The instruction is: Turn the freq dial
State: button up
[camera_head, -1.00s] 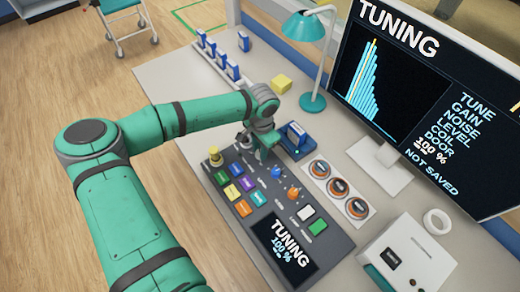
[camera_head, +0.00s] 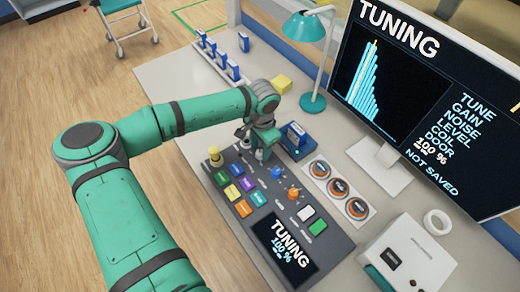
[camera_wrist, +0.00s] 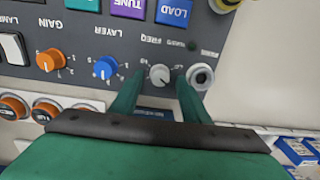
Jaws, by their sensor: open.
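The freq dial (camera_wrist: 159,74) is a small light grey knob with its FREQ label printed beside it, upside down in the wrist view. My gripper (camera_wrist: 158,86) is open, with one green finger on each side of the dial. I cannot tell whether either finger touches it. In the head view my gripper (camera_head: 260,153) is over the far left part of the dark control panel (camera_head: 236,155) and hides the dial there.
Beside the dial are a blue layer knob (camera_wrist: 105,67), an orange gain knob (camera_wrist: 49,60) and a round silver socket (camera_wrist: 201,76). A blue box (camera_head: 296,136) stands close behind my gripper. The monitor (camera_head: 425,90) reads TUNING, 100 % and NOT SAVED.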

aim_at(261, 153)
notch_tip(261, 153, up, 9)
dwell(0.4)
jog(key=shift+s, duration=0.1)
dwell(0.3)
